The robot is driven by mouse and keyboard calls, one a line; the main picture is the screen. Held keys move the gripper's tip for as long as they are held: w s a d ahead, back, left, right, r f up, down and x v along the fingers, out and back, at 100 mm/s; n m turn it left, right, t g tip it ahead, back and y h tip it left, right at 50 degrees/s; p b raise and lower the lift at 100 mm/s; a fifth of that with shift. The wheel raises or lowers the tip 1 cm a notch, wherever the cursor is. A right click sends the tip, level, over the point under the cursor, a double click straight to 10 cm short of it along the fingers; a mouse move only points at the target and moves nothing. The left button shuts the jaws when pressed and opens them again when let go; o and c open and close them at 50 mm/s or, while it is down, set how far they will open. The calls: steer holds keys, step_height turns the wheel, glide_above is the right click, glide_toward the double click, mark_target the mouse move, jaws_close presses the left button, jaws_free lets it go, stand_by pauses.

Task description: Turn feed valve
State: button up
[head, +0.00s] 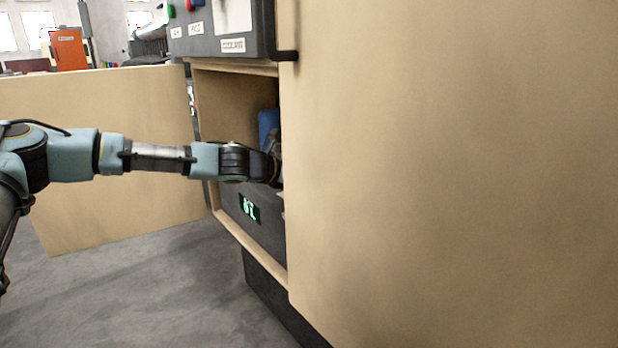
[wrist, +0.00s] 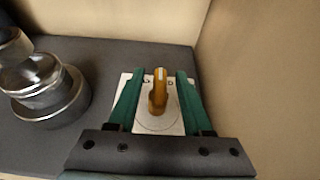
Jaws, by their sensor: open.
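The feed valve (wrist: 159,92) shows in the wrist view as an orange-brass lever on a white plate (wrist: 146,123) with small markings, set on a dark surface. The lever stands with its end pointing to the top of the picture. My gripper (wrist: 157,82) is open, with one green finger on each side of the lever. Gaps show between the lever and both fingers, and I cannot see contact. In the head view my arm reaches into the wooden cabinet (head: 225,95); the valve and my fingers are hidden there.
A metal stepped cylinder (wrist: 45,85) stands left of the valve. A cabinet wall (wrist: 260,70) rises close on the right. An open door (head: 450,180) fills the head view's right; another panel (head: 110,215) stands behind my arm. A blue object (head: 267,122) is inside the cabinet.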

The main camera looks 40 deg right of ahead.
jaws_close()
stand_by(0.4)
